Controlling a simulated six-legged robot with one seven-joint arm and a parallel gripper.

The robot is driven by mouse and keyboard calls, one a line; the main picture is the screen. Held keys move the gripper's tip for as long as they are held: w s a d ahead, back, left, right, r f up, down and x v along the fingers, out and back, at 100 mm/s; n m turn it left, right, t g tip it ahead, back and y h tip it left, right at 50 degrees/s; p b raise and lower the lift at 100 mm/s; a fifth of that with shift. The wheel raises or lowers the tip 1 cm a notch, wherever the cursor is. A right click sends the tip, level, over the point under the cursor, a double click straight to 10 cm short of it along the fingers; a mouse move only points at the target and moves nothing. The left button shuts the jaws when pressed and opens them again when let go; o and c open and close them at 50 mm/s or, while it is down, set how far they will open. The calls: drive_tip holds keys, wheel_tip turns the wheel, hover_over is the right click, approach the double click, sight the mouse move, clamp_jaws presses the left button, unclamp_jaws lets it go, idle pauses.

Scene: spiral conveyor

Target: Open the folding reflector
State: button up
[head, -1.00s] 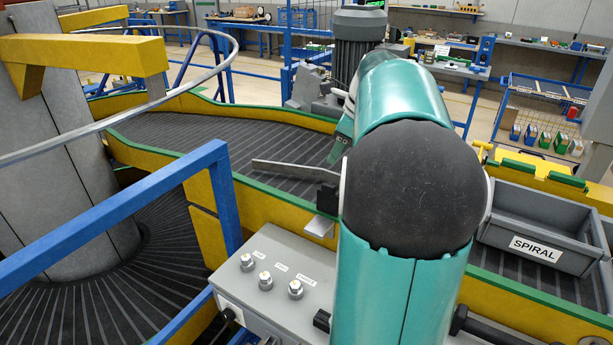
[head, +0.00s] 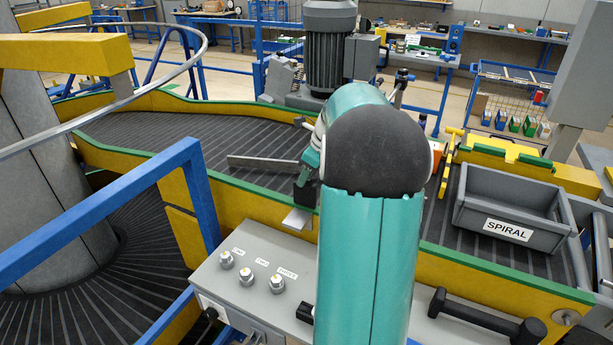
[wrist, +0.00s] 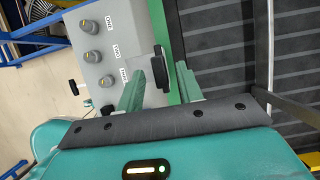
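The folding reflector is most likely the small black piece (wrist: 158,68) at the conveyor's green edge in the wrist view. In the head view a pale metal bracket (head: 297,219) shows at that edge, and my arm and gripper hide most of the black piece. My gripper (wrist: 161,75) is open, with its two green fingers apart on either side of the black piece. I cannot tell whether a finger touches it. In the head view my gripper (head: 307,178) is partly hidden behind my arm, just above the conveyor's near side wall.
A grey control box (head: 250,280) with three knobs stands in front of the near wall. A flat metal bar (head: 262,163) crosses the belt (head: 190,140) beyond my gripper. A grey SPIRAL bin (head: 510,205) sits at right. A blue rail (head: 100,210) is at left.

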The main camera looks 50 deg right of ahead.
drive_tip(key=shift+w+f, duration=0.15)
drive_tip(key=shift+f, duration=0.3)
drive_tip(key=shift+a, duration=0.1)
clamp_jaws()
